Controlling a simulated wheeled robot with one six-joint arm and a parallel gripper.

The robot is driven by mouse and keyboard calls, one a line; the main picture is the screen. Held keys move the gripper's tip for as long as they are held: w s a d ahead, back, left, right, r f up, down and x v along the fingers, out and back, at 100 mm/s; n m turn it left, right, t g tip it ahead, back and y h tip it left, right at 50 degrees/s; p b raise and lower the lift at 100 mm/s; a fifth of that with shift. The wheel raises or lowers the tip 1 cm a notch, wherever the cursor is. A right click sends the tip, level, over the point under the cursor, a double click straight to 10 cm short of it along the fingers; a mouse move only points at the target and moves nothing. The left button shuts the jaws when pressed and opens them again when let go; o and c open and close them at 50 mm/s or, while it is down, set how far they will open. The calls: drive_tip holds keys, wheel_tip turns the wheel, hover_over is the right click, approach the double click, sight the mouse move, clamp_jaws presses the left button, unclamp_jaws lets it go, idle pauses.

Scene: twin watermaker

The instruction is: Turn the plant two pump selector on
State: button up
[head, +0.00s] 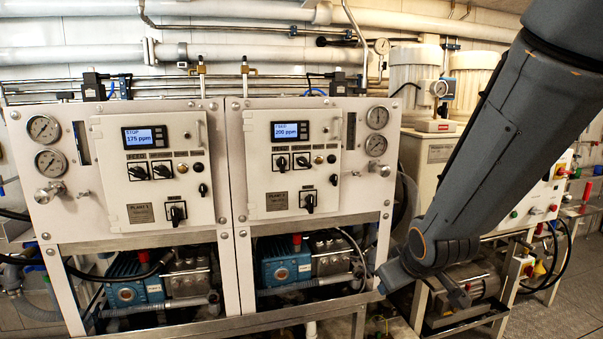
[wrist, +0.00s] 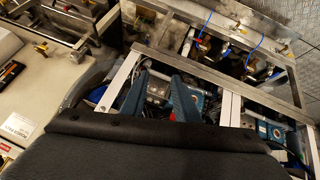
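The plant two panel (head: 293,155) is the right one of two white panels in the head view. Its display reads 200 ppm. Two black selector knobs (head: 281,163) (head: 303,161) sit side by side below the display, and a larger black selector (head: 309,203) sits lower right. Their labels are too small to read, so I cannot tell which is the pump selector or how it is set. My gripper (wrist: 159,78) shows two blue-grey fingers apart and empty in the wrist view. In the head view my arm's end is low, right of the panel and apart from it.
The plant one panel (head: 155,165) with similar knobs stands to the left. Blue pumps (head: 285,265) sit in the frame below the panels. Gauges (head: 376,145) and a white valve handle (head: 381,169) are on the panel's right. White tanks (head: 415,80) stand behind my arm.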

drive_tip(key=w+a+r+n+t+y+b, duration=0.1)
drive_tip(key=w+a+r+n+t+y, duration=0.1)
drive_tip(key=w+a+r+n+t, duration=0.35)
drive_tip(key=n+t+y+b, duration=0.2)
drive_tip(key=n+t+y, duration=0.1)
drive_tip(key=n+y, duration=0.65)
approach(305, 164)
drive_tip(key=p+x, duration=0.2)
drive_tip(key=x, duration=0.6)
drive_tip(key=shift+m, duration=0.3)
drive_tip(key=shift+c, duration=0.3)
clamp_jaws()
